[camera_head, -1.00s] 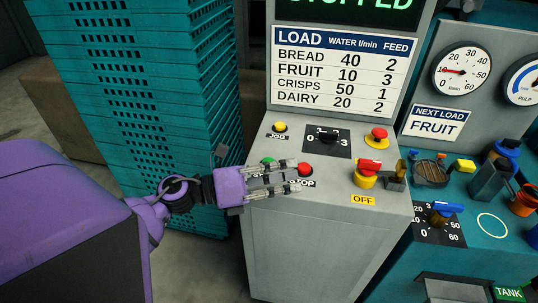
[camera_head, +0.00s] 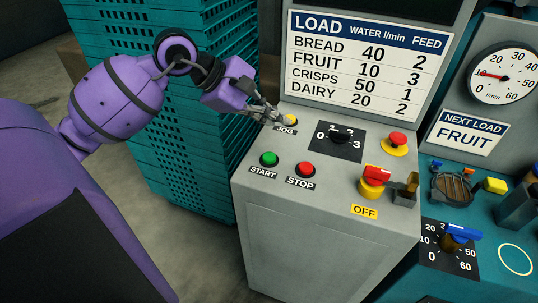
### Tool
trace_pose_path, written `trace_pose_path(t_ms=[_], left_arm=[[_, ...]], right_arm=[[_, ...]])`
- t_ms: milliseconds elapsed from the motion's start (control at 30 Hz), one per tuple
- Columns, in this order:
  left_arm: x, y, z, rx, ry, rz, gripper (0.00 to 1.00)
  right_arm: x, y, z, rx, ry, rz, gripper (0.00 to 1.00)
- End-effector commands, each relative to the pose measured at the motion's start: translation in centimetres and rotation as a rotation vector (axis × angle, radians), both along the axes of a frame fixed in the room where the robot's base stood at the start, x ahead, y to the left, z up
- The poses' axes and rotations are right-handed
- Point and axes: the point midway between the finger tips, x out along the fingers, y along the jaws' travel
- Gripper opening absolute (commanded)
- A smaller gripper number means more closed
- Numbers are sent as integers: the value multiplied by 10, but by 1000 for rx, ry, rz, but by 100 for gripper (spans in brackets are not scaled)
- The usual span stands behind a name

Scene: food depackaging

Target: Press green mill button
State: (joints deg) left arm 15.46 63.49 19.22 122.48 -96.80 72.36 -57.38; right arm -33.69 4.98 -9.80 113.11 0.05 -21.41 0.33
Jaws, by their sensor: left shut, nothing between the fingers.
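The green START button (camera_head: 269,159) sits at the left of the sloped top of the grey control console (camera_head: 262,215), with its START label below it. My left gripper (camera_head: 282,117) is shut and empty. Its fingertips are at the yellow JOG button (camera_head: 291,121), behind the green button and partly over the yellow one. I cannot tell whether they touch it. Nothing covers the green button. My right gripper is not in view.
A red STOP button (camera_head: 306,169) is right of the green one. A feed dial (camera_head: 340,140), a red mushroom button (camera_head: 397,139) and a red-handled OFF switch (camera_head: 375,176) share the console. Teal stacked crates (camera_head: 185,165) stand left. A load table sign (camera_head: 365,62) rises behind.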

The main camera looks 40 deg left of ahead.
Motion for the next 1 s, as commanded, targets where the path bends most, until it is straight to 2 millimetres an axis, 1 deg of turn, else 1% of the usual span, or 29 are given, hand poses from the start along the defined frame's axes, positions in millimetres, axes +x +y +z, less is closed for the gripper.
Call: trace_pose_path(t_ms=[167,267,367,533,733,800,900,1000], left_arm=[[0,0,-5,-2,2,0,0],[0,-1,-12,-4,4,0,0],[0,-1,-22,-5,6,-1,0],[-1,-1,-46,-5,9,0,0],[-1,-1,-77,-2,11,0,0],[-1,-1,-84,-3,9,0,0],[0,0,-89,-3,6,1,0],[0,0,-90,-4,3,1,0]], right_arm=[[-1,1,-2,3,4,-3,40],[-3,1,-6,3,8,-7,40],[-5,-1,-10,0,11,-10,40],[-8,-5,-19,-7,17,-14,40],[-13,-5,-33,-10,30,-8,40],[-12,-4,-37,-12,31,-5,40],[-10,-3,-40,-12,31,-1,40],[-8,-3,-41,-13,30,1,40]])
